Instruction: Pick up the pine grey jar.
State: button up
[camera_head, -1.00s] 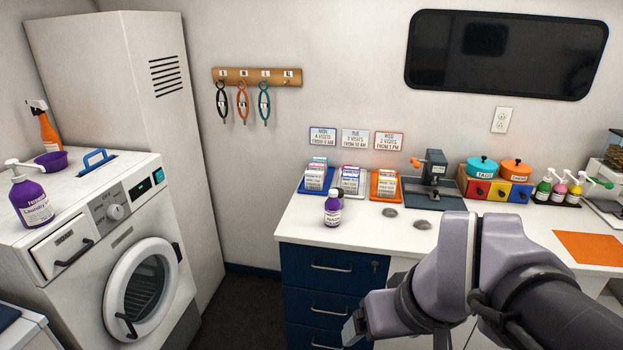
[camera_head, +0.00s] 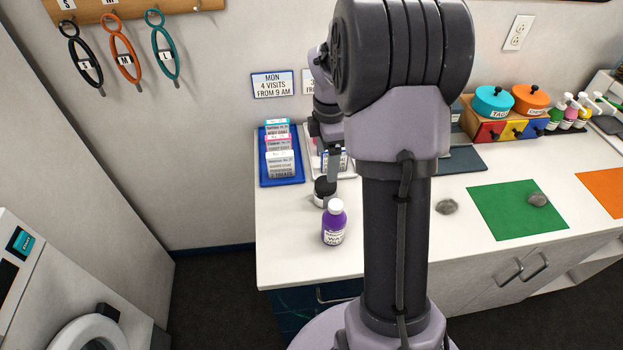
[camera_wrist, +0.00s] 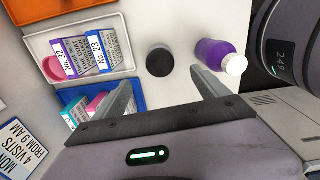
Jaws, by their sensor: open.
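A small round jar with a dark lid (camera_head: 324,190) stands on the white counter, just behind a purple bottle with a white cap (camera_head: 334,224). Its body is mostly hidden and its colour is hard to tell. My gripper (camera_head: 333,168) is above the jar, pointing down; my own arm hides part of it. In the wrist view the jar's dark round lid (camera_wrist: 160,62) shows between and beyond the two spread fingers (camera_wrist: 160,82). The gripper is open and empty. The purple bottle (camera_wrist: 215,54) lies just outside the right finger in that view.
A blue card tray (camera_head: 281,180) stands left of the jar, a white tray (camera_wrist: 55,28) beside it and an orange tray (camera_wrist: 60,8) beyond. A green mat (camera_head: 505,215) and grey lumps (camera_head: 447,207) lie to the right. The counter's front edge is near the bottle.

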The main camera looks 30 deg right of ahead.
aim_at(326, 184)
notch_tip(326, 184, down, 9)
jog(key=b, duration=0.3)
jog(key=shift+s+f, duration=0.1)
notch_tip(326, 184, down, 5)
jog(key=b, duration=0.3)
jog(key=shift+d, duration=0.15)
jog(key=shift+c, duration=0.5)
jog(key=c, duration=1.6)
